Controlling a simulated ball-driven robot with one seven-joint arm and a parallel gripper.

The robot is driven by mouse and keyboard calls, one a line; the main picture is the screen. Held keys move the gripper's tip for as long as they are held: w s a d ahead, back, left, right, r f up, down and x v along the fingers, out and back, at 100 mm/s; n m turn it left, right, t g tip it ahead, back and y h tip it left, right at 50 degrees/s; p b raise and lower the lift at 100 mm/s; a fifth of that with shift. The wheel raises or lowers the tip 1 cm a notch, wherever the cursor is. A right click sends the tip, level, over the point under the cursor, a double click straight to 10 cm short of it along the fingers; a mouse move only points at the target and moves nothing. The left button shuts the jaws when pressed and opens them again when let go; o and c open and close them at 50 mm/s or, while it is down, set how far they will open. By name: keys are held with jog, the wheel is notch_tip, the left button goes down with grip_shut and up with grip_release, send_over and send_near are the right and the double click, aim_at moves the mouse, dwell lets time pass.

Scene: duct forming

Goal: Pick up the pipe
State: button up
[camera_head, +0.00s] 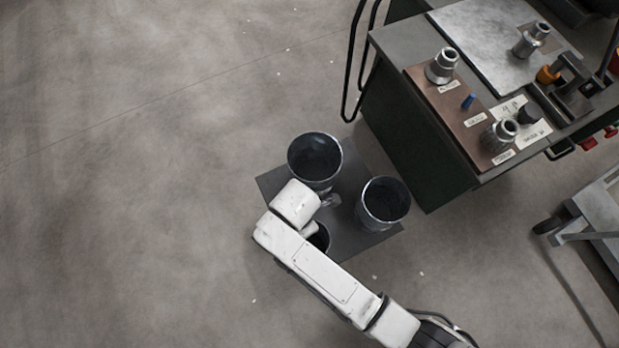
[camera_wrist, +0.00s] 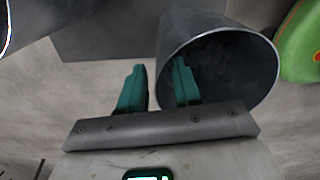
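Three open-topped grey pipes with dark interiors stand on a dark square plate (camera_head: 272,184) in the head view: one at the back (camera_head: 314,181), one at the right (camera_head: 386,224), and one (camera_head: 321,243) partly hidden under my white arm. In the wrist view, a pipe (camera_wrist: 262,36) shows its round open end at the upper right. My gripper (camera_wrist: 158,68) is open, with two teal fingers apart. The right finger overlaps the pipe's left rim and opening; the left finger is outside the rim. I cannot tell whether either finger touches the pipe.
A dark green workbench (camera_head: 420,160) stands at the upper right, with metal fittings (camera_head: 442,66) on its top. A grey wheeled cart (camera_head: 600,215) is at the right edge. The floor (camera_head: 120,180) at the left is clear. A green rounded thing (camera_wrist: 302,45) is at right in the wrist view.

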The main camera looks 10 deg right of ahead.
jog(key=shift+f, duration=0.4)
grip_shut()
dwell(1.2)
